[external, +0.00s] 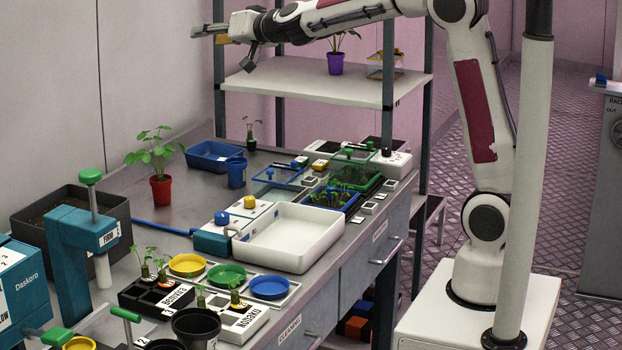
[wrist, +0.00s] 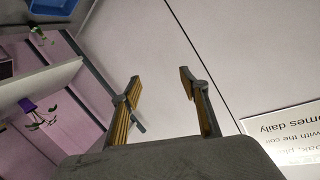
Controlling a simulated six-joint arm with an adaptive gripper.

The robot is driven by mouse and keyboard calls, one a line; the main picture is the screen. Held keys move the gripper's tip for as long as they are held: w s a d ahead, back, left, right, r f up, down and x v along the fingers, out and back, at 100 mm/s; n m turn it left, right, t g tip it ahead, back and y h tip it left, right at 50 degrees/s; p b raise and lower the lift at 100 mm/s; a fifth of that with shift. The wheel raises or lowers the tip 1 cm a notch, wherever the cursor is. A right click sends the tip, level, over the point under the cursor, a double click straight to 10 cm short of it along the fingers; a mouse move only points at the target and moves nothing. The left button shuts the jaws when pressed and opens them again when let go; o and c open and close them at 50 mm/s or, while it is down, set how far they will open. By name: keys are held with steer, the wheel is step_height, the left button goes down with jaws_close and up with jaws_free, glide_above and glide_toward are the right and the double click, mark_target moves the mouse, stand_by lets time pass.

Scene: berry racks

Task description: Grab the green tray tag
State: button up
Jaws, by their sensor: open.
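A green tray (external: 372,186) with seedlings stands at the right rear of the bench in the external view, behind a blue seedling tray (external: 352,204). Small pale square tags (external: 369,207) lie along the bench edge beside these trays. They are too small to read, and I cannot tell which is the green tray's tag. My gripper (external: 206,32) is high at the upper left, far above the bench and away from the trays. In the wrist view my gripper (wrist: 160,86) has its fingers apart with nothing between them. No tag is recognisable in the wrist view.
A shelf (external: 300,80) with a purple potted plant (external: 335,63) stands behind the bench, below my arm. A white basin (external: 290,262), a red potted plant (external: 160,191) and colored dishes (external: 226,275) crowd the bench. A wall sign (wrist: 290,132) shows in the wrist view.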

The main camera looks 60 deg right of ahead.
steer(key=w+d+f+m+g+h, duration=0.2)
steer(key=d+f+m+g+h, duration=0.2)
steer(key=d+f, duration=0.4)
steer(key=w+d+f+m+g+h, duration=0.25)
steer(key=d+f+m+h, duration=0.2)
steer(key=d, duration=0.55)
steer(key=m+g+y, duration=0.1)
steer(key=m+g, duration=0.3)
steer(key=g, duration=0.7)
glide_toward(301, 165)
steer(key=d, duration=0.2)
steer(key=shift+d+r, duration=0.35)
steer(key=shift+d, duration=0.05)
steer(key=shift+d, duration=0.1)
steer(key=shift+x, duration=1.1)
steer(key=shift+d+f, duration=0.1)
